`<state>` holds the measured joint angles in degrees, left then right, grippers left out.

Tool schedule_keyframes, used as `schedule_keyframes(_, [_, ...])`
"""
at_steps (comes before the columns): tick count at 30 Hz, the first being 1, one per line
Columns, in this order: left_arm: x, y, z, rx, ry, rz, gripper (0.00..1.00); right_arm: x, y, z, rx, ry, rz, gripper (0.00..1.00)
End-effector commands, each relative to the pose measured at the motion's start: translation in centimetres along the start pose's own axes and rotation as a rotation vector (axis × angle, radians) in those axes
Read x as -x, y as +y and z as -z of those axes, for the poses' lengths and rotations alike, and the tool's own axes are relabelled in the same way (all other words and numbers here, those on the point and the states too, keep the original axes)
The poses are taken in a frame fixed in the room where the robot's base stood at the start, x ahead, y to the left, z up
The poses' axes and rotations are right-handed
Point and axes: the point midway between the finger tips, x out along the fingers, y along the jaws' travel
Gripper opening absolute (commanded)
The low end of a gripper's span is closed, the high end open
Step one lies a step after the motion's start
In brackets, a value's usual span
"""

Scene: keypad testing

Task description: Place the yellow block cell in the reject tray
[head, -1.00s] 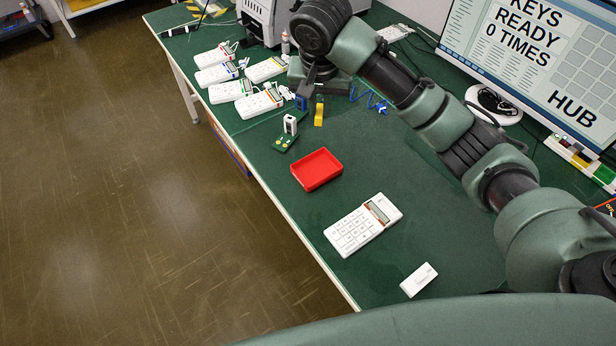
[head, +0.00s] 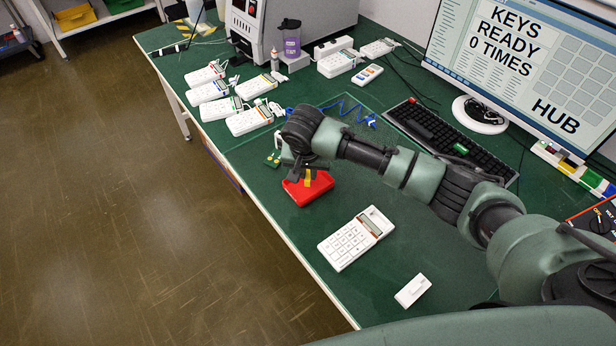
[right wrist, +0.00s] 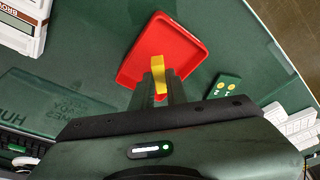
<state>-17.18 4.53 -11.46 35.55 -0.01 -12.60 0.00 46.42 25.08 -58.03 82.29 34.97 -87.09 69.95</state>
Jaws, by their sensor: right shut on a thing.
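The yellow block cell (right wrist: 158,75) is between the fingers of my right gripper (right wrist: 158,90), which is shut on it. In the right wrist view the cell shows over the red reject tray (right wrist: 184,50). In the head view my right gripper (head: 307,172) is over the tray (head: 308,192), and the yellow cell (head: 308,179) shows as a small patch beneath it. The gripper hides part of the tray. I cannot tell whether the cell touches the tray floor. My left gripper is not in view.
A white keypad (head: 356,238) and a small white block (head: 412,290) lie in front of the tray. A small green board (right wrist: 224,86) is beside the tray. Several white keypad units stand at the back left. A black keyboard (head: 440,135) is behind my right arm.

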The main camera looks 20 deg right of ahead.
Motion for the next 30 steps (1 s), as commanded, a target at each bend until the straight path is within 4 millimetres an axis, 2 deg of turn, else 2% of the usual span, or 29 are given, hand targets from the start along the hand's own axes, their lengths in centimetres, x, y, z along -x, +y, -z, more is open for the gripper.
schedule_keyframes(3, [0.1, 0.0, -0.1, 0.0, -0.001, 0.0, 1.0, -1.7, 0.0, -0.6, 0.0, -0.002, -0.002, 0.0])
schedule_keyframes(6, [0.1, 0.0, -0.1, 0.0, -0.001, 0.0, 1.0, -2.4, 0.0, -0.7, 0.0, 0.0, -0.001, 0.0])
schedule_keyframes(17, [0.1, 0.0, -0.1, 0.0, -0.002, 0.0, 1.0, -2.8, 0.0, -0.8, 0.0, 0.0, 0.0, 0.0])
schedule_keyframes(18, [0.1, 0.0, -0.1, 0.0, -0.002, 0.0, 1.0, -2.8, -0.1, -0.8, 0.0, 0.0, 0.001, 0.17])
schedule_keyframes(20, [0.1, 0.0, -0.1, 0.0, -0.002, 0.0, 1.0, -2.8, 0.0, -0.8, 0.001, 0.0, 0.001, 0.34])
schedule_keyframes(21, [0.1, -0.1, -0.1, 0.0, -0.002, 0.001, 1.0, -2.8, 0.0, -0.8, 0.001, 0.0, 0.0, 0.36])
schedule_keyframes(30, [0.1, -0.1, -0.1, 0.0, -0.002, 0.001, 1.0, -2.7, 0.0, -0.8, 0.001, 0.001, 0.0, 0.36])
